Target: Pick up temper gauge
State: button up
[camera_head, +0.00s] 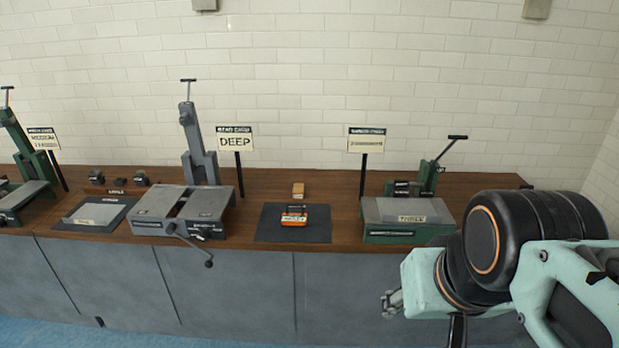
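I cannot tell for sure which thing is the temper gauge. A small orange and black device (294,215) with a pale label lies on a dark mat (262,236) on the wooden bench. It may be the gauge. A small tan block (298,189) stands just behind the mat. My gripper (391,302) is at the lower right, in front of the bench and well apart from these things. Only a small metallic part of it shows, and my arm hides the rest. Whether its fingers are open or shut does not show.
A grey press (184,203) with a protruding crank stands left of the mat, a green press (407,212) right of it. Signs on posts (234,138) (366,140) rise behind.

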aim_at(288, 219)
jog(key=i+j+z, duration=0.15)
jog(key=i+j, duration=0.25)
jog(key=i+j+z, duration=0.1)
jog(key=i+j, duration=0.3)
jog(key=i+j+z, duration=0.15)
jog(key=i+j, duration=0.2)
jog(key=j, duration=0.15)
jog(key=i+j+z, duration=0.1)
jog(key=i+j, duration=0.25)
jog(key=j, duration=0.15)
jog(key=l, duration=0.25)
jog(key=k+z, duration=0.05)
